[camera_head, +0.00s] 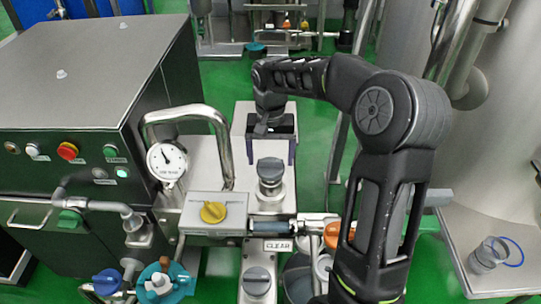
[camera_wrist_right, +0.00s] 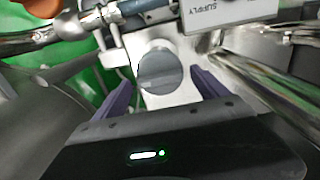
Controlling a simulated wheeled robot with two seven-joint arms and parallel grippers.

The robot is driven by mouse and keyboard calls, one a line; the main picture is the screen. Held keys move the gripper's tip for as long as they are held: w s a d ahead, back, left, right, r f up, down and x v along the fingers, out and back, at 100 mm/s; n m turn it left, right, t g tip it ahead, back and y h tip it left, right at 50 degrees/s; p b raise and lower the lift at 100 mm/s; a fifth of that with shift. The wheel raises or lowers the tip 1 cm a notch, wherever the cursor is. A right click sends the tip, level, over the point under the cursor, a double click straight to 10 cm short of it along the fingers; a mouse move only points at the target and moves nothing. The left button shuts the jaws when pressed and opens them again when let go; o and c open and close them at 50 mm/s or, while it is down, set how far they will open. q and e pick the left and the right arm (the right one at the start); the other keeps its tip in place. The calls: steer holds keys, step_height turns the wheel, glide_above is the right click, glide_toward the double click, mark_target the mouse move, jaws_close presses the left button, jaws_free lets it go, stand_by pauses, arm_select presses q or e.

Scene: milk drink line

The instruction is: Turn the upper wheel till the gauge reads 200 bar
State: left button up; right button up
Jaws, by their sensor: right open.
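The upper wheel (camera_head: 270,170) is a grey round knob on a pale metal block, right of the gauge. In the right wrist view the wheel (camera_wrist_right: 160,68) shows between and just beyond the fingertips. My right gripper (camera_head: 271,158) is open, with its two purple-grey fingers on either side of the wheel and visible space beside it. The pressure gauge (camera_head: 167,160) has a white dial. Its needle points up and slightly left; the numbers are too small to read. A similar grey lower wheel (camera_head: 257,281) sits nearer the bottom edge. My left gripper is not in view.
A bent steel pipe (camera_head: 222,135) arches beside the gauge. A grey box with a yellow knob (camera_head: 213,212) stands left of the wheels. A steel cabinet (camera_head: 90,80) fills the left.

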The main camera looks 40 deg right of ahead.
mark_target(271, 160)
step_height(271, 160, up, 8)
steer(key=shift+f, duration=0.1)
stand_by(0.4)
steer(key=shift+c, duration=0.4)
stand_by(2.7)
